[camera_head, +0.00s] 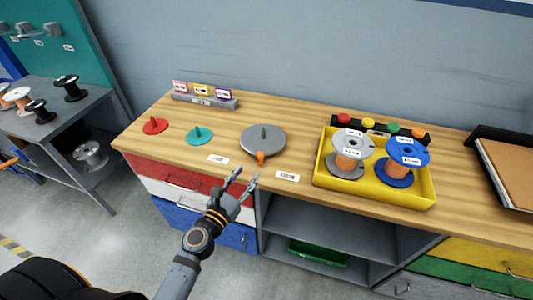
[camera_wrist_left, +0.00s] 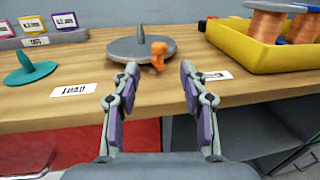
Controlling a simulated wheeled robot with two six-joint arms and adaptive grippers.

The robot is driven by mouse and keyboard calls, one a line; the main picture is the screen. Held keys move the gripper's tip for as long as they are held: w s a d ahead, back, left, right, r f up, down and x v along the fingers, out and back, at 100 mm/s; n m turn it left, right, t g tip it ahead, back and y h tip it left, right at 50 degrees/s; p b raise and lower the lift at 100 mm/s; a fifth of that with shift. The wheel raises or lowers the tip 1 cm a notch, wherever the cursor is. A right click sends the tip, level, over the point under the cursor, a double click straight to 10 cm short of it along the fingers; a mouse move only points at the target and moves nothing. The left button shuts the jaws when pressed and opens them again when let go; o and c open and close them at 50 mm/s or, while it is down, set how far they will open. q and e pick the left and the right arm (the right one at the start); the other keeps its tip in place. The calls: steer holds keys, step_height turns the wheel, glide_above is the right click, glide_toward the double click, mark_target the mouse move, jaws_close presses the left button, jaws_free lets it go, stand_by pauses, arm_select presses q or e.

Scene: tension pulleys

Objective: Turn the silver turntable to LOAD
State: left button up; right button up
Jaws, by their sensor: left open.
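The silver turntable (camera_head: 263,138) is a grey disc with a central post on the wooden bench. An orange handle (camera_head: 261,158) sticks up at its front edge. In the left wrist view the turntable (camera_wrist_left: 128,48) and its orange handle (camera_wrist_left: 158,55) lie ahead of the fingers. A LOAD label (camera_wrist_left: 74,89) lies on the bench to the left of the handle; it also shows in the head view (camera_head: 218,160). Another label (camera_head: 287,176) lies to the right. My left gripper (camera_head: 245,177) is open and empty, in front of the bench edge, apart from the handle. My right gripper is not in view.
A yellow tray (camera_head: 323,178) with two spools stands right of the turntable. A teal disc (camera_head: 198,138) and a red disc (camera_head: 155,126) with posts lie to the left. A card stand (camera_head: 205,100) and a button strip (camera_head: 420,137) stand behind. The bench front between labels is clear.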

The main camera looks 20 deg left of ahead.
mark_target(258, 156)
arm_select(q)
steer(key=w, duration=0.3)
steer(key=w+d+p, duration=0.1)
steer(key=w, duration=0.2)
steer(key=w+p, duration=0.1)
steer(key=w, duration=0.2)
steer(key=shift+d, duration=0.25)
steer(key=shift+w+d, duration=0.15)
steer(key=shift+w, duration=0.45)
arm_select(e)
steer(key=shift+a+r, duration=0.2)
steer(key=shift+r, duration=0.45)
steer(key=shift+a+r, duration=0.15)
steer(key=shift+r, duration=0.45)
arm_select(q)
jaws_close()
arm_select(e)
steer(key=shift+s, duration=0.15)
